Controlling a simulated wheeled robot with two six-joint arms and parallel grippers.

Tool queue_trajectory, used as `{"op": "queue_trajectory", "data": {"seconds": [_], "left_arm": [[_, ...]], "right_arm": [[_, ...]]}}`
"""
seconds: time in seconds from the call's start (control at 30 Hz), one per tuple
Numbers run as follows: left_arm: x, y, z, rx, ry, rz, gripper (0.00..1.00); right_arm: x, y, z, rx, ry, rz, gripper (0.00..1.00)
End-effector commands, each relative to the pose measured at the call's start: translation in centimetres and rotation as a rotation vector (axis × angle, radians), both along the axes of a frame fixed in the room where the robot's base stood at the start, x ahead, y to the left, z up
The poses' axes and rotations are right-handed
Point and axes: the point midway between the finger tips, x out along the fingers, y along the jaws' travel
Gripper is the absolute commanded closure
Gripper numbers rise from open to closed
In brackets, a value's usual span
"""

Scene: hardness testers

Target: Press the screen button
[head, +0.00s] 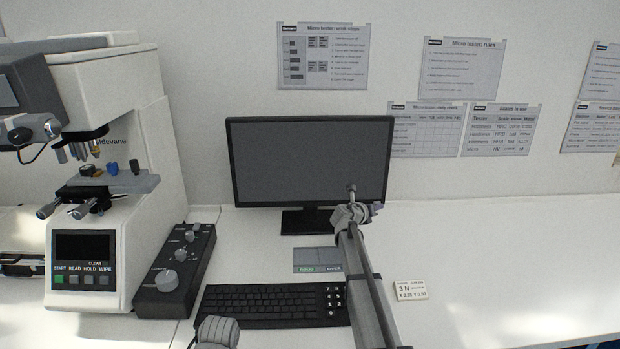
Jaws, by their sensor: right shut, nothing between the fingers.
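A black monitor (300,160) stands at the back of the table with a dark grey, blank screen. I cannot make out a separate button on its frame. My right gripper (352,190) is shut and empty. Its arm reaches up from the bottom, and the fingertips show in front of the lower right part of the screen, covering a piece of the lower frame. I cannot tell whether the tip touches the monitor.
A white tester (165,150) with a row of buttons and a black knob box (178,275) stand at left. A small grey panel (317,255) with a green key lies behind the keyboard (265,304). A "3 N" card (411,290) lies right of my arm. The table's right side is clear.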

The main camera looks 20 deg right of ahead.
Motion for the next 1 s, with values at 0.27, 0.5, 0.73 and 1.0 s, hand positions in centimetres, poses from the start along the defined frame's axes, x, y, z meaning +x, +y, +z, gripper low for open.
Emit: {"op": "queue_trajectory", "data": {"seconds": [0.27, 0.5, 0.73, 1.0], "left_arm": [[0.0, 0.0, 0.0, 0.0, 0.0, 0.0, 0.5], [0.0, 0.0, 0.0, 0.0, 0.0, 0.0, 0.5], [0.0, 0.0, 0.0, 0.0, 0.0, 0.0, 0.5], [0.0, 0.0, 0.0, 0.0, 0.0, 0.0, 0.5]], "right_arm": [[0.32, -0.08, 0.0, 0.0, 0.0, 0.0, 1.0], [0.59, -0.14, 0.0, 0.0, 0.0, 0.0, 1.0], [0.72, -0.17, 0.0, 0.0, 0.0, 0.0, 1.0], [0.01, -0.01, 0.01, 0.0, 0.0, 0.0, 1.0]]}}
